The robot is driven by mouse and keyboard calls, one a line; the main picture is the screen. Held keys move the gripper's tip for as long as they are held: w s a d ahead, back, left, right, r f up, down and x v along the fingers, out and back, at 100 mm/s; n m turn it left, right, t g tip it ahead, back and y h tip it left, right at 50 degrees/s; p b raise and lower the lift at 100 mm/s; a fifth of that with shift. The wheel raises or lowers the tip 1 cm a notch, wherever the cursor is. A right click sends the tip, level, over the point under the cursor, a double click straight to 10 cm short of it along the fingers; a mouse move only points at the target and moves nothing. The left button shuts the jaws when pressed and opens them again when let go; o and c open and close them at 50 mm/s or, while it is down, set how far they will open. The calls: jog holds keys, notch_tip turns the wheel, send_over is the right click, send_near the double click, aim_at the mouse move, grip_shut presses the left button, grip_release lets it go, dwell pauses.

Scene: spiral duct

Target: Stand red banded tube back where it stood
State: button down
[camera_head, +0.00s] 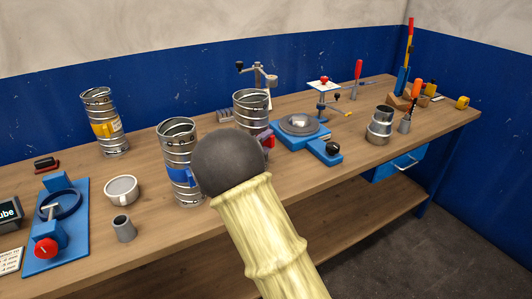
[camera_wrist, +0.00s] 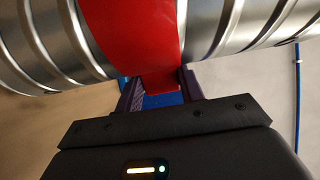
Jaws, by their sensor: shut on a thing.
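The red banded tube (camera_wrist: 130,35) is a ribbed silver metal tube with a wide red band. It lies across the top of the wrist view. My gripper (camera_wrist: 160,84) has its two dark purple fingers shut on the red tab of the band. In the head view the tube (camera_head: 250,104) looks upright above the bench, behind my arm. A bit of red and purple shows at its lower right. My arm hides its lower part, so I cannot tell whether its base touches the bench.
On the wooden bench (camera_head: 150,215), a blue banded tube (camera_head: 178,137) stands just left, and a yellow banded tube (camera_head: 101,112) farther left. A blue fixture with a round metal plate (camera_head: 300,124) is close on the right. A metal crank stand (camera_head: 262,76) is behind.

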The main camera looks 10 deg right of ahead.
notch_tip(320, 180, down, 4)
jog(key=shift+d+r, duration=0.1)
jog(key=shift+r, duration=0.05)
jog(key=c, duration=0.9)
grip_release()
